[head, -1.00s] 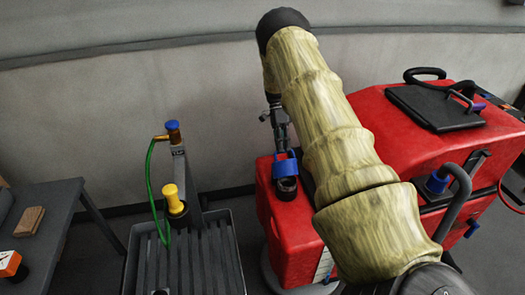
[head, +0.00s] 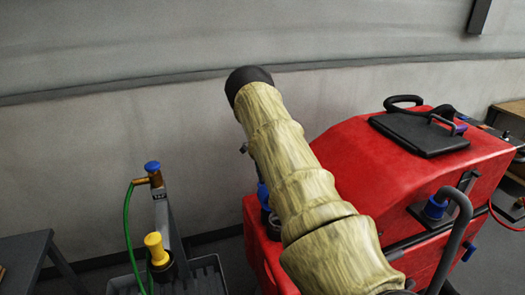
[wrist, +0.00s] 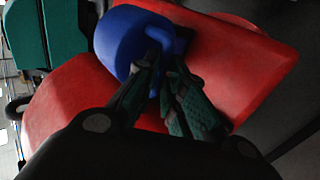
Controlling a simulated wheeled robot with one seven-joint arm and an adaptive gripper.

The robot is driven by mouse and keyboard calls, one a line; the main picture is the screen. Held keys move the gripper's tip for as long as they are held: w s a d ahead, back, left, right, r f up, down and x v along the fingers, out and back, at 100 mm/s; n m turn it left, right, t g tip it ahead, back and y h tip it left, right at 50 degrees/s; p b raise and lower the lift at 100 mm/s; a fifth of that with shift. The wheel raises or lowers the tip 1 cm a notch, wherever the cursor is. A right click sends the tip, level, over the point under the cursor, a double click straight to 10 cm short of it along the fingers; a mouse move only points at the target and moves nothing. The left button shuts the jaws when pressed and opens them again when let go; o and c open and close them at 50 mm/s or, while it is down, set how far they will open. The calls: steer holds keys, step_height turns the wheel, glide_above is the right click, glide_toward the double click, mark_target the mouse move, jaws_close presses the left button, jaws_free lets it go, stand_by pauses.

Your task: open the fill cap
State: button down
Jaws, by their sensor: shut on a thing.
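The blue fill cap (wrist: 122,40) shows large in the wrist view, over the red tank (wrist: 75,105). My gripper (wrist: 163,66) is shut on the cap's edge, with its dark green fingers close together. In the head view only a sliver of the blue cap (head: 263,194) shows beside my arm. It is just above a dark filler neck (head: 268,219) on the low left part of the red machine (head: 345,146). My arm hides most of the cap and nearly all of the gripper there. The wrist view does not show the neck's opening.
A grey sink (head: 207,275) with a yellow-topped fitting and a blue-handled tap (head: 152,167) with a green hose stands left of the machine. A dark table (head: 25,255) is at far left. A black lid (head: 420,134) lies on the machine. A wall runs behind.

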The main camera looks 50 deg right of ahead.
steer(key=shift+d+f, duration=0.1)
steer(key=shift+f, duration=0.75)
steer(key=shift+s+r, duration=0.1)
steer(key=c, duration=1.5)
jaws_free()
steer(key=shift+d, duration=0.1)
steer(key=shift+w+r, duration=0.25)
steer(key=shift+r, duration=0.05)
steer(key=v, duration=1.1)
steer(key=shift+w+d, duration=0.25)
steer(key=shift+r, duration=0.1)
